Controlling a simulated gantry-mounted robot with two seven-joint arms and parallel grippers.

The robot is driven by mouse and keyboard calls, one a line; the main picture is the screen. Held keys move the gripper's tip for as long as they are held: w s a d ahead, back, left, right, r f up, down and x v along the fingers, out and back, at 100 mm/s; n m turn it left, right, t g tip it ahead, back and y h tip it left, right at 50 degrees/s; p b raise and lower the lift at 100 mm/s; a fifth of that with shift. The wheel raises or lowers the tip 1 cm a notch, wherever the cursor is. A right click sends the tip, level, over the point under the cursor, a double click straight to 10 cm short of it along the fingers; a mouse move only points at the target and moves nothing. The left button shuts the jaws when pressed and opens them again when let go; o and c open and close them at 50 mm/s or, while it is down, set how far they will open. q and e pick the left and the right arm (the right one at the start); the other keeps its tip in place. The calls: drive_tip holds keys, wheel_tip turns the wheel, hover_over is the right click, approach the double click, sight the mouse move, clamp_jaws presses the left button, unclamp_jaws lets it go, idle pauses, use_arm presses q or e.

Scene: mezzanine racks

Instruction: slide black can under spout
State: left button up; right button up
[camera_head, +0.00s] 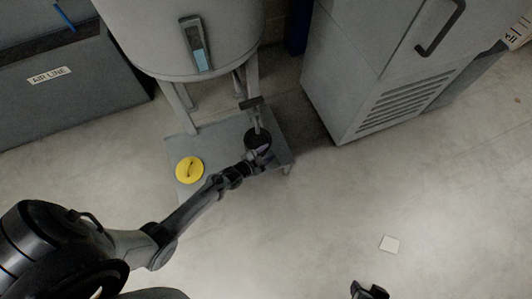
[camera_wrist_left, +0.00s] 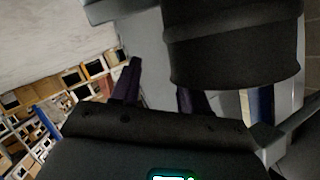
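The black can (camera_head: 257,136) stands on the low grey platform (camera_head: 222,143), close below the spout (camera_head: 256,118) of the large tank. I cannot tell whether it is exactly under the outlet. My left gripper (camera_head: 263,152) is at the near side of the can. In the left wrist view the can (camera_wrist_left: 235,45) looms large at upper right and overlaps one finger; the two fingers (camera_wrist_left: 158,92) stand apart with bare grey between them. Whether they touch the can is unclear. My right gripper (camera_head: 369,291) shows at the bottom edge, small and dark.
A yellow round lid-like object (camera_head: 189,170) lies on the platform left of my forearm. The tank (camera_head: 185,35) rises above on legs. A grey vented cabinet (camera_head: 385,75) stands right, a dark AIR LINE box (camera_head: 60,95) left.

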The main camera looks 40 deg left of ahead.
use_arm(q)
drive_tip(key=p+v, duration=0.6)
drive_tip(key=v, duration=0.4)
drive_tip(key=shift+s, duration=0.4)
drive_tip(key=shift+r, duration=0.2)
